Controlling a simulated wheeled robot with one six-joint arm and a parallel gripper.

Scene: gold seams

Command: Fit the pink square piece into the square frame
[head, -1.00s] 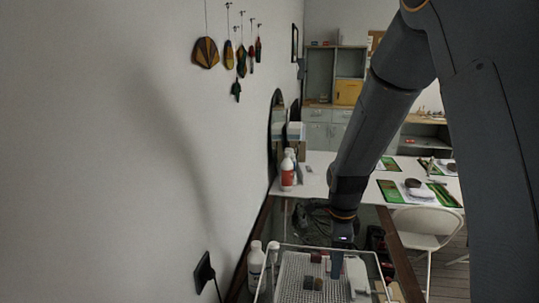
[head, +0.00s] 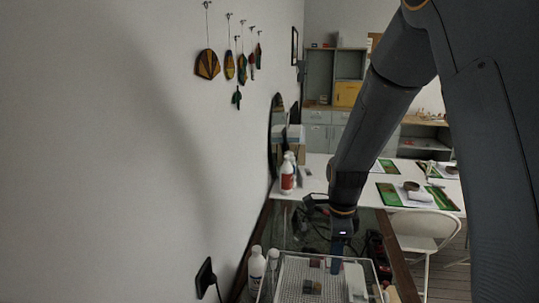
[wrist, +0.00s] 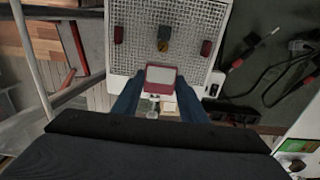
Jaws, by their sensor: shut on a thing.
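My gripper (wrist: 159,84) points down over a white mesh tray, with its blue fingers on both sides of a dark pink square piece (wrist: 147,85) that has a pale grey top face. The fingers are shut on this piece. In the head view my gripper (head: 337,265) is over the tray's right half, and the piece is too small to make out there. I cannot make out the square frame clearly in either view.
The mesh tray (wrist: 140,12) holds a dark red block (wrist: 118,34), a grey block (wrist: 164,32) with a yellowish part, and another red block (wrist: 206,47). White bottles (head: 256,268) stand left of it. Cables (wrist: 285,75) lie at right.

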